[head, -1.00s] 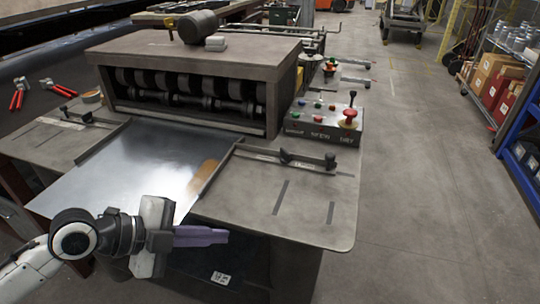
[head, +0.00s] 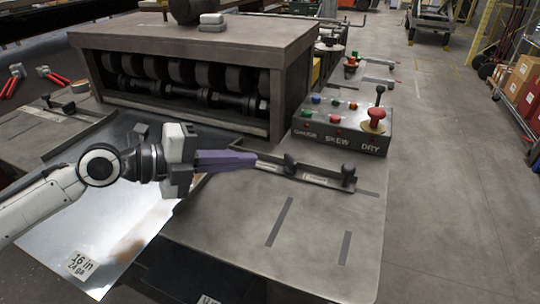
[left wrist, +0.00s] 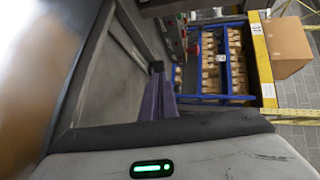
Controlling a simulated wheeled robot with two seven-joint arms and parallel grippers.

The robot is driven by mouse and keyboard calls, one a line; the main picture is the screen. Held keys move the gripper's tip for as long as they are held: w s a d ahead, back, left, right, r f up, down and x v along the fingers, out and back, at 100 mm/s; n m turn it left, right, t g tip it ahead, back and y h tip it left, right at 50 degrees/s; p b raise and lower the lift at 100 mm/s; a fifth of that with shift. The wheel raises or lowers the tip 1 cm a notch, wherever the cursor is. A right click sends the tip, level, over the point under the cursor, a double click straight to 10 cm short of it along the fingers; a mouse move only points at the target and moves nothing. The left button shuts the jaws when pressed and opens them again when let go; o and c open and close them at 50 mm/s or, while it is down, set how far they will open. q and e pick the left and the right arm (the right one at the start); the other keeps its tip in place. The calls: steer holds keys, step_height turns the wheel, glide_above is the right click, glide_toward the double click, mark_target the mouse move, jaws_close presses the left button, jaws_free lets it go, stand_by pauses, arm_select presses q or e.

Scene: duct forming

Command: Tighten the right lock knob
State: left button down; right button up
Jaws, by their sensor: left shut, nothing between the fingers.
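The right guide (head: 315,180) lies on the machine's table, with two dark knobs standing on it, an inner knob (head: 290,163) and an outer knob (head: 348,173). I cannot tell from the frames which one is the lock knob. My left gripper (head: 252,159) has purple fingers, shut and empty, pointing right at the guide's inner end. The fingertips are short of the inner knob, with a small gap in the head view. The purple fingers (left wrist: 158,98) also show in the left wrist view, with a small dark shape (left wrist: 157,67) just beyond them. My right gripper is not in view.
A metal sheet (head: 115,225) lies on the table under my left arm. The roller housing (head: 190,45) stands behind. A control box (head: 345,125) with a red stop button (head: 374,118) stands behind the right guide. The table's front right (head: 320,240) is clear.

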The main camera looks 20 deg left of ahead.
mark_target(286, 159)
arm_select(q)
steer(key=p+x, duration=0.1)
steer(key=x, duration=0.4)
steer(key=shift+d+r, duration=0.1)
steer(key=shift+d, duration=0.05)
steer(key=shift+w+d+f, duration=0.35)
steer(key=shift+w+d, duration=0.05)
steer(key=shift+w, duration=0.05)
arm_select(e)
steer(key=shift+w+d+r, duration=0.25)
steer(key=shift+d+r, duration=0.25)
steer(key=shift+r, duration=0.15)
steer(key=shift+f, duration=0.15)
